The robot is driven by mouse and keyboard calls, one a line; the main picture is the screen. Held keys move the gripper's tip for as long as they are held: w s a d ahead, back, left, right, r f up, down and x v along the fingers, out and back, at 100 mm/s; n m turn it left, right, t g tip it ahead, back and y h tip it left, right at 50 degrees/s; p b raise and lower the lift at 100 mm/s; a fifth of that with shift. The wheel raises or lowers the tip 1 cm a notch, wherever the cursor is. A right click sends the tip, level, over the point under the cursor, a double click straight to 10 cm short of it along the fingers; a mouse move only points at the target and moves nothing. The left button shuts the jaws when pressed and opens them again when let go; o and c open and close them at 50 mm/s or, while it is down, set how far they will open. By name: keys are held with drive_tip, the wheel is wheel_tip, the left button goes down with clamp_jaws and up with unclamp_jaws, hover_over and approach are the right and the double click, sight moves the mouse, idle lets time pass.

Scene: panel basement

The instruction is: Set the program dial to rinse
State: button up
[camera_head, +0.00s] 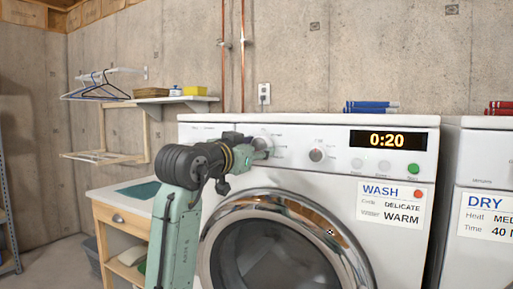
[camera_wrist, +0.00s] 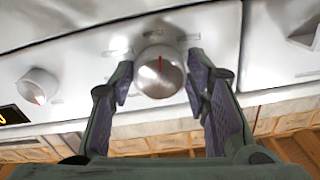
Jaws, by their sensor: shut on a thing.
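The program dial (camera_wrist: 160,78) is a round silver knob on the washer's white front panel (camera_wrist: 90,55). In the wrist view my gripper (camera_wrist: 160,84) has one finger on each side of it and is shut on it. The dial's red mark points toward the top of that picture. The labels around the dial are too blurred to read. In the head view my gripper (camera_head: 262,148) is at the left part of the washer panel and hides much of the dial. The washer's display (camera_head: 387,140) reads 0:20.
A second knob (camera_head: 316,155) is right of my gripper in the head view, with several buttons beyond it. A WASH card (camera_head: 390,204) reads delicate and warm. The round washer door (camera_head: 285,245) bulges below. A dryer (camera_head: 480,190) stands to the right, a wooden table (camera_head: 122,215) to the left.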

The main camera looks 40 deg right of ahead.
drive_tip(key=m+p, duration=0.1)
drive_tip(key=m, duration=0.5)
drive_tip(key=shift+w, duration=0.1)
drive_tip(key=shift+m, duration=0.4)
drive_tip(key=o, duration=1.1)
drive_tip(key=shift+a+r, duration=0.1)
drive_tip(key=shift+a, duration=0.05)
drive_tip(key=v, duration=1.2)
